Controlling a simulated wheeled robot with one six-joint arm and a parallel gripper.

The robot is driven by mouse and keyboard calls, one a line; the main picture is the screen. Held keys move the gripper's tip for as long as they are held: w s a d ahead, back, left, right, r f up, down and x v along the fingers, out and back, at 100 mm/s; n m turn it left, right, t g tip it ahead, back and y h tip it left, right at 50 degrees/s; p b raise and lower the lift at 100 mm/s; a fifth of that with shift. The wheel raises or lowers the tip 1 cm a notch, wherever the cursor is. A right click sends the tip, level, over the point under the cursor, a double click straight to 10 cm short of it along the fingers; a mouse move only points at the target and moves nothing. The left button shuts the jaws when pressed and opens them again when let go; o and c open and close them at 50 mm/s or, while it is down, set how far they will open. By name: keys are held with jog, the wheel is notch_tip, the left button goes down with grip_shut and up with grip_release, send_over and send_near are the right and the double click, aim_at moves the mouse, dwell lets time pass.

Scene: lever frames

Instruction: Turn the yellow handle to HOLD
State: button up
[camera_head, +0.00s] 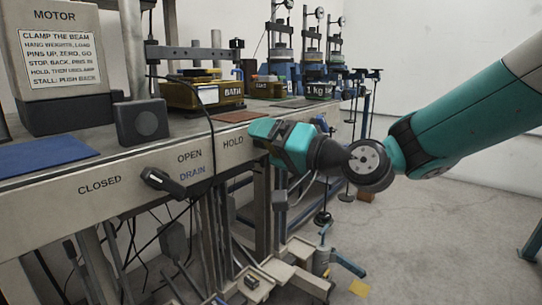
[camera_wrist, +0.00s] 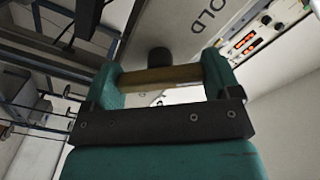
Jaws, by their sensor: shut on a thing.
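My gripper (camera_head: 268,142) is at the bench's front edge, just right of the printed word HOLD (camera_head: 233,142). In the wrist view its two teal fingers (camera_wrist: 163,76) are on either end of a dull yellow bar, the yellow handle (camera_wrist: 160,79), and are shut on it. A dark round hub (camera_wrist: 159,57) shows behind the handle. The letters OLD (camera_wrist: 207,20) show near it in the wrist view. In the head view my gripper hides the handle, so I cannot tell its exact angle there.
CLOSED (camera_head: 100,185) is printed further left. A motor box (camera_head: 58,60), a grey speaker-like box (camera_head: 141,122) and weights (camera_head: 320,90) stand on the bench. Open floor lies to the right.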

jog(key=shift+f+n+b, duration=0.1)
jog(key=shift+n+b, duration=0.25)
jog(key=shift+n, duration=0.25)
jog(key=o, duration=0.8)
jog(key=b+v, duration=0.1)
jog(key=v, duration=1.6)
jog(key=shift+s+d+b, duration=0.15)
jog(key=shift+b, duration=0.2)
